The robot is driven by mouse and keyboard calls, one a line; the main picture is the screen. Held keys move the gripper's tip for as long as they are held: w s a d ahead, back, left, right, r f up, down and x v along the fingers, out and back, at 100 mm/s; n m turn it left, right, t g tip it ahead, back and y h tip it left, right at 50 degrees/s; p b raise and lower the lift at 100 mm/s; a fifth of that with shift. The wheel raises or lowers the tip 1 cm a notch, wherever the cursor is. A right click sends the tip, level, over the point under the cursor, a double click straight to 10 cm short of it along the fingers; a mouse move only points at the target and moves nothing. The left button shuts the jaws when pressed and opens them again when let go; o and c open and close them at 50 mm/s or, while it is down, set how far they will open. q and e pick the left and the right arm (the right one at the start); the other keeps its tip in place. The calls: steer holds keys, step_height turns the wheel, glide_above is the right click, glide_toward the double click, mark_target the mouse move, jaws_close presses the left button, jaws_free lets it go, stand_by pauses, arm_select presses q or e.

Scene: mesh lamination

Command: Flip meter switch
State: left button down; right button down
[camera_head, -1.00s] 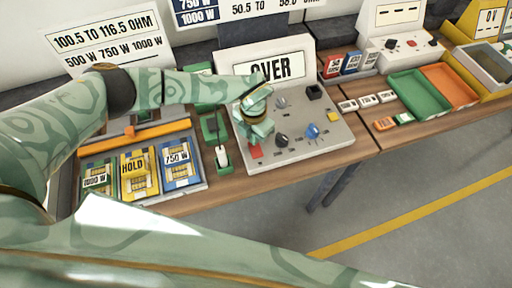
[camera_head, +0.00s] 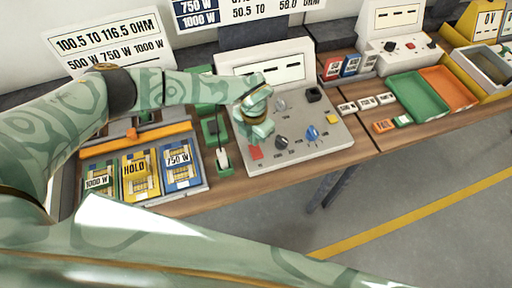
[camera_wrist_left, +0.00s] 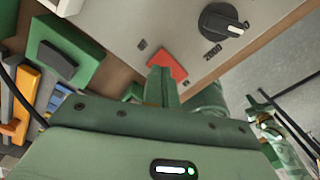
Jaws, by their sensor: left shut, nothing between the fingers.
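The meter is a grey sloped panel (camera_head: 300,143) with knobs and an upright display (camera_head: 270,75) showing dashes. Its red switch (camera_head: 256,153) sits at the panel's front left corner. It also shows in the left wrist view (camera_wrist_left: 173,64), just past the fingertips. My left gripper (camera_head: 262,135) is shut and empty, low over the panel just behind the red switch. Its fingers (camera_wrist_left: 160,84) overlap the switch's edge in the wrist view, and I cannot tell whether they touch it. My right gripper is not seen in the head view.
A black knob (camera_head: 281,142) and a blue knob (camera_head: 312,132) stand right of my gripper. A green fixture (camera_head: 221,158) with a lead lies to the left, beside a tray of labelled cards (camera_head: 140,176). Green (camera_head: 418,96) and orange (camera_head: 448,86) trays lie farther right.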

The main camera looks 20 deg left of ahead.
arm_select(q)
step_height(320, 180, up, 5)
steer(key=p, duration=0.4)
steer(key=shift+r, duration=0.1)
steer(key=shift+s, duration=0.1)
stand_by(0.3)
